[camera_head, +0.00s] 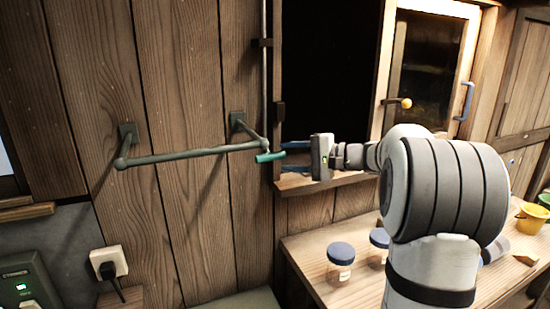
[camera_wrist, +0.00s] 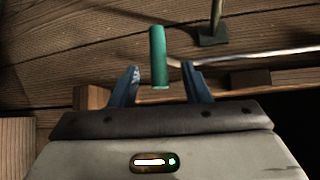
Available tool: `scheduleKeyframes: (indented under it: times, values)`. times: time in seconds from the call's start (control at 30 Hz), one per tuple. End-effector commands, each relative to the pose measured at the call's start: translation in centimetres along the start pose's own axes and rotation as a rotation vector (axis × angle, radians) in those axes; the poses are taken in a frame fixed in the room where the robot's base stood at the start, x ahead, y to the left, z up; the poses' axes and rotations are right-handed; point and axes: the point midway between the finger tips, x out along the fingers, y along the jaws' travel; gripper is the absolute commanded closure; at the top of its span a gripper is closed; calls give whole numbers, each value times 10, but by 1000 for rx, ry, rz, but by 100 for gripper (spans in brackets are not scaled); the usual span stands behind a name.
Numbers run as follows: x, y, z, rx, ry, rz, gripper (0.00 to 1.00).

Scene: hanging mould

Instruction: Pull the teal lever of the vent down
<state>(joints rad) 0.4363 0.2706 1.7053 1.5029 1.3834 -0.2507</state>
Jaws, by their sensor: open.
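The teal lever (camera_head: 270,157) is a short rounded handle on the wooden wall, at the lower end of a thin vertical rod in the head view. In the wrist view the lever (camera_wrist: 158,58) points toward my gripper. My gripper (camera_head: 284,156) comes from the right with its blue fingers toward the lever. In the wrist view my gripper (camera_wrist: 158,84) is open, with one finger on each side of the lever's near end. I see gaps on both sides, so the fingers do not appear to grip it. The vent itself is not clearly seen.
A grey-green rail (camera_head: 190,153) on wall brackets runs left of the lever. A dark opening with a wooden sill (camera_head: 325,185) lies behind my gripper. Below right, a wooden counter (camera_head: 335,295) holds blue-lidded jars (camera_head: 341,262) and a yellow cup (camera_head: 531,217).

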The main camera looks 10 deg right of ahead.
Motion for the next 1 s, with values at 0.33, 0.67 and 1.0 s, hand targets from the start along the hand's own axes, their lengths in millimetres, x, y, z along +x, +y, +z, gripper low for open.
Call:
scheduleKeyframes:
  times: [0.33,0.67,1.0]
  values:
    - [52,0,1,2,-4,3,57]
    - [59,1,1,1,-1,3,57]
    - [59,1,1,2,-2,4,82]
